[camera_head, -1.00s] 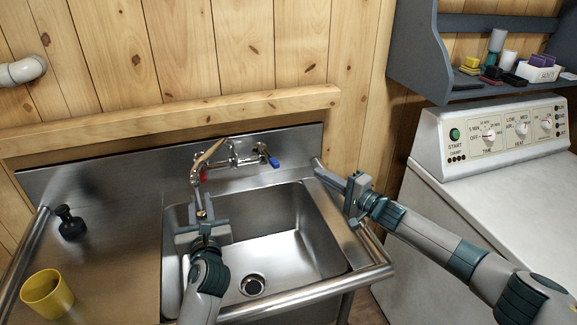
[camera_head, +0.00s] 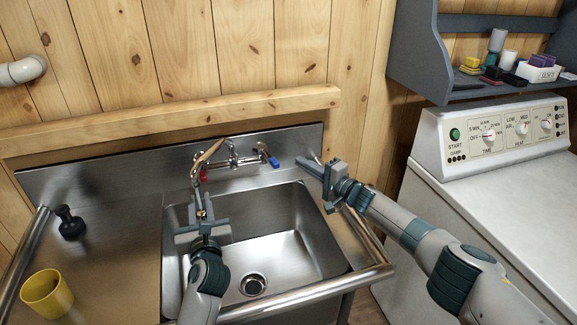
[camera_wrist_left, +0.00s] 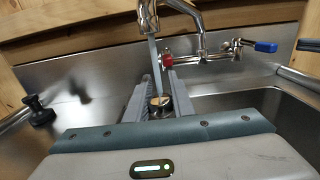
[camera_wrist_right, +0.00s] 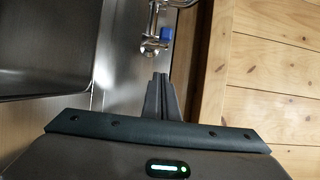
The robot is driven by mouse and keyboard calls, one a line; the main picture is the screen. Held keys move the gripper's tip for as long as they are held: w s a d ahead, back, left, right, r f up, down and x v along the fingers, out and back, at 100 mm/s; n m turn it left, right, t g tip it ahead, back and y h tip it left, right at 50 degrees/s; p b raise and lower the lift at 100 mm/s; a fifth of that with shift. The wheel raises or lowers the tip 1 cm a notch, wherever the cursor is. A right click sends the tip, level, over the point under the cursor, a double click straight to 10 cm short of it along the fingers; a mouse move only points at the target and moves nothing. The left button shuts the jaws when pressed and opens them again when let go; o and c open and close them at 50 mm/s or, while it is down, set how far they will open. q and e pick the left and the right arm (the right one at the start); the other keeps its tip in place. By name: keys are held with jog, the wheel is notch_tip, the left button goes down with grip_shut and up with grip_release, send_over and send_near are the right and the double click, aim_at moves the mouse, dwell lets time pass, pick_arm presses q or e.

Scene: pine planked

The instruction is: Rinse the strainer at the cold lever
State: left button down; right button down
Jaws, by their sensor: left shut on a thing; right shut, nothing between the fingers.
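My left gripper (camera_head: 202,218) is over the left part of the sink (camera_head: 290,235), below the curved spout (camera_head: 207,158). It is shut on a small round thing, probably the strainer (camera_wrist_left: 160,103), mostly hidden between the fingers. A thin pale strip runs from the spout mouth down to it; I cannot tell whether it is water. The blue cold lever (camera_head: 274,162) is at the right of the tap and also shows in the left wrist view (camera_wrist_left: 265,46). My right gripper (camera_head: 312,167) is shut and empty, right of the blue lever (camera_wrist_right: 166,33) and apart from it.
A red knob (camera_head: 203,175) is at the tap's left. A black-handled tool (camera_head: 70,222) and a yellow cup (camera_head: 47,293) stand on the left drainboard. A metal rail runs along the sink front. A white machine (camera_head: 500,210) and a grey shelf are at the right.

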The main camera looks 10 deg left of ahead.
aim_at(278, 166)
jog(key=shift+x, duration=0.75)
jog(key=shift+a, duration=0.35)
jog(key=shift+s+a, duration=0.15)
jog(key=shift+s, duration=0.05)
jog(key=shift+s+a, duration=1.15)
jog(key=shift+a, duration=0.1)
jog(key=shift+s+a+m+t+h, duration=0.6)
jog(key=shift+s+a+m+t, duration=0.15)
jog(key=shift+s+t, duration=0.25)
jog(key=shift+s, duration=0.1)
